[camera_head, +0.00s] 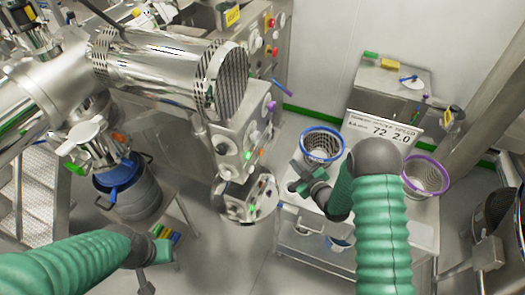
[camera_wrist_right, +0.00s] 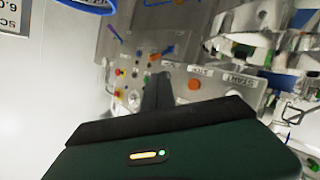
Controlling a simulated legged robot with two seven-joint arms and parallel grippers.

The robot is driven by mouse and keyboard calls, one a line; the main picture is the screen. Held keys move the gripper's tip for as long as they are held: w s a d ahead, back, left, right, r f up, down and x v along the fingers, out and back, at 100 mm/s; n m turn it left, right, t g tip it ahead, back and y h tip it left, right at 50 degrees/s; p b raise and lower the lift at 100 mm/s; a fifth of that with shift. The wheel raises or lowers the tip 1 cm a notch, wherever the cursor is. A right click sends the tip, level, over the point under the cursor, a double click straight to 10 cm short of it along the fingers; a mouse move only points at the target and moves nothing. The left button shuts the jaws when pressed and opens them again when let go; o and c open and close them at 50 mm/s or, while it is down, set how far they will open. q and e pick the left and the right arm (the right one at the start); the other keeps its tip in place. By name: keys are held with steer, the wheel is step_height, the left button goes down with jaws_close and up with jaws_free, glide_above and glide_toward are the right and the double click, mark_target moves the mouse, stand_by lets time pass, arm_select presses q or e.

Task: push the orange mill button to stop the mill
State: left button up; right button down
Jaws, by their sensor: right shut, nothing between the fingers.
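In the right wrist view an orange button (camera_wrist_right: 194,84) sits on a grey metal panel (camera_wrist_right: 222,92) with printed labels above it. The dark fingers of my right gripper (camera_wrist_right: 157,92) are shut and empty, and appear left of the button in that view; I cannot tell the gap in depth.
A blue-rimmed drum (camera_head: 133,193) stands left.

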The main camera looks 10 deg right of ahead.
mark_target(261, 153)
steer(key=w+a+b, duration=0.1)
steer(key=w+a, duration=0.4)
steer(key=a, duration=0.2)
steer(key=shift+w+a, duration=0.15)
steer(key=shift+a, duration=0.1)
steer(key=shift+d+f, duration=0.1)
stand_by(0.4)
stand_by(1.5)
steer(key=shift+w+a+b, duration=0.1)
steer(key=shift+a+b, duration=0.2)
steer(key=shift+a, duration=0.1)
steer(key=shift+w+a, duration=0.3)
steer(key=shift+a, duration=0.1)
stand_by(0.7)
steer(key=shift+d, duration=0.1)
steer(key=shift+s+d+b, duration=0.3)
steer(key=shift+s+d, duration=0.2)
steer(key=shift+d, duration=0.15)
